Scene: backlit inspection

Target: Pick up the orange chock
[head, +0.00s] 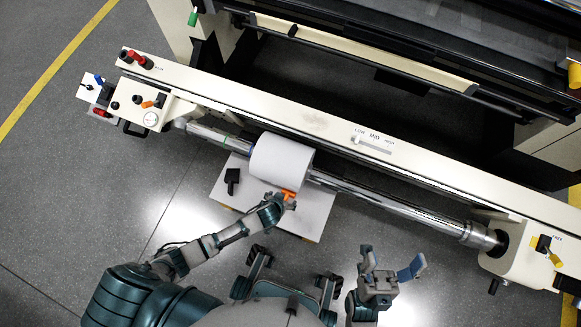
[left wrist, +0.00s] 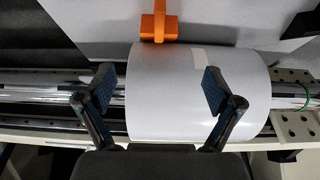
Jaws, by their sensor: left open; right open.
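The orange chock (head: 289,195) lies against the near side of the white roll (head: 281,164). In the left wrist view the orange chock (left wrist: 158,26) is at the top, beyond the roll (left wrist: 185,110). My left gripper (head: 279,201) is right beside the chock in the head view and partly covers it. In its wrist view the left gripper (left wrist: 158,84) is open, its two fingers spread in front of the roll with nothing between them. The chock is outside the fingers. My right gripper (head: 393,260) is open and empty at lower centre right, away from the roll.
A white board (head: 312,216) lies under the roll, with a black block (head: 232,180) at its left. A long metal shaft (head: 400,208) runs through the roll along the cream machine rail (head: 300,120). Open grey floor lies at left.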

